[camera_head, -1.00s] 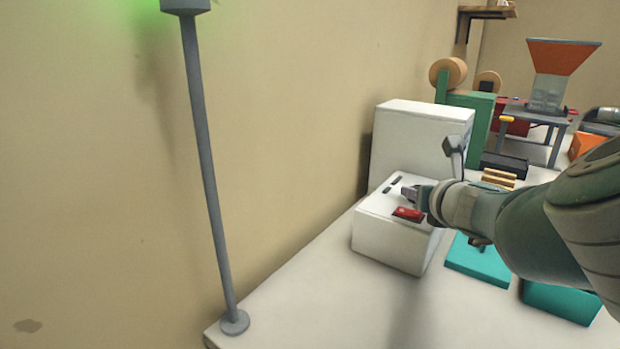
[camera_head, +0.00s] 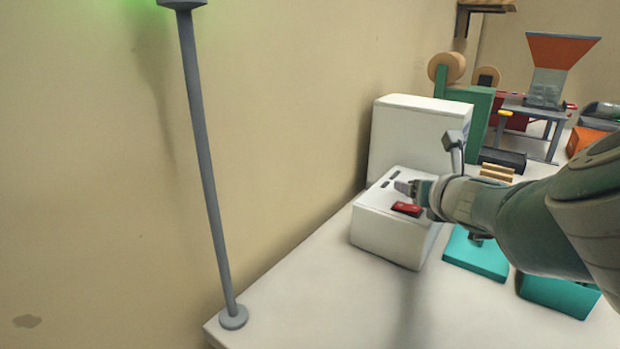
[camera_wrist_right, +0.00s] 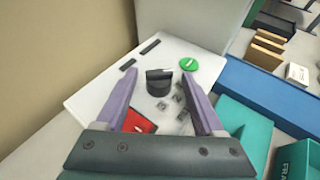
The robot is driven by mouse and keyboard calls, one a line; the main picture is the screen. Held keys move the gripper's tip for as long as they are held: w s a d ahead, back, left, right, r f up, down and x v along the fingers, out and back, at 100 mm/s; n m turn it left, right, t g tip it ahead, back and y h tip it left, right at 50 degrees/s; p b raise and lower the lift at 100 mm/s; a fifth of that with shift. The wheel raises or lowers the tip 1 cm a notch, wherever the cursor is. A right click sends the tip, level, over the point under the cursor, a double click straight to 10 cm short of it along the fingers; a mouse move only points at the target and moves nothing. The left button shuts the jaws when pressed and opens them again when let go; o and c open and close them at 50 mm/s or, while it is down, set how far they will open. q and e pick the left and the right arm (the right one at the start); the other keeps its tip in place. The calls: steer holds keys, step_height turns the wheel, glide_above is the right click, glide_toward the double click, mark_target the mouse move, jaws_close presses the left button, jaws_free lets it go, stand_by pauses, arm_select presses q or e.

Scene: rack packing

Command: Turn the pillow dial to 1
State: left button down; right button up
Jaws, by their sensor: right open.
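A dark round dial (camera_wrist_right: 159,84) with a raised grip and a light mark stands on the white sloped panel (camera_wrist_right: 95,95) in the right wrist view. The name of the dial and its numbers cannot be read. My right gripper (camera_wrist_right: 159,77) is open, with its purple fingers on either side of the dial and apart from it. In the head view my right gripper (camera_head: 402,187) is over the top of the white box (camera_head: 385,239) and hides the dial. My left gripper is not in view.
A red block (camera_head: 407,208) sits on the box's near edge, and a green round button (camera_wrist_right: 188,64) sits beyond the dial. Small grey pieces (camera_wrist_right: 178,98) lie beside the dial. A taller white box (camera_head: 415,130) stands behind. A grey pole (camera_head: 208,180) stands at left.

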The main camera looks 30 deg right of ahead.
steer(key=p+v, duration=0.6)
steer(key=v, duration=0.2)
steer(key=shift+s+a+r+p, duration=0.1)
steer(key=shift+s+r+p, duration=0.2)
steer(key=shift+s+a+r, duration=0.1)
steer(key=shift+s+a, duration=0.1)
steer(key=shift+s, duration=0.3)
